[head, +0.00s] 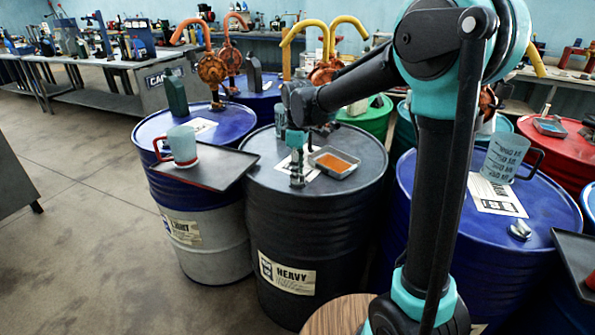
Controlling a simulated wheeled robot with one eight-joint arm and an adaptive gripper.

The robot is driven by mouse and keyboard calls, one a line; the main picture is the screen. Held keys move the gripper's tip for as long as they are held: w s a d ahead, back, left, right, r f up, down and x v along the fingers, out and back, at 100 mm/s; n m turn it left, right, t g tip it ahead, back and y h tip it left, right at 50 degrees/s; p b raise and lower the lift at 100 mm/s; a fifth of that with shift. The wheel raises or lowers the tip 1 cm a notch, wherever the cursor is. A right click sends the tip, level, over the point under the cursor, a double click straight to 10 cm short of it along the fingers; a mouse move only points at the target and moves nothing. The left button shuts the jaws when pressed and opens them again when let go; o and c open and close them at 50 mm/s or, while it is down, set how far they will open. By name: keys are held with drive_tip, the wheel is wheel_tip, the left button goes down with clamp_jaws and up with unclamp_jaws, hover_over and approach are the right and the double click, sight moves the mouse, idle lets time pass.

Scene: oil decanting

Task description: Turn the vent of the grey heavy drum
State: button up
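The grey heavy drum (320,225) stands in the middle of the head view, dark grey with a white HEAVY label (287,273) on its side. My arm reaches over it from the right. My gripper (297,180) points down at the front left part of its lid, with the fingertips low over the lid or touching it. The vent cannot be made out; the gripper covers that part of the lid. The fingers are small and dark, so I cannot tell whether they are open, shut or on the vent.
An open tray of orange-brown oil (334,162) sits on the lid just right of my gripper. A dark drip tray (213,168) with a red-handled jug (181,146) lies to the left. Blue drums (215,118) (470,240) stand on both sides, with hand pumps behind.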

drive_tip(key=shift+r, duration=0.15)
wheel_tip(320, 180, up, 12)
idle(0.5)
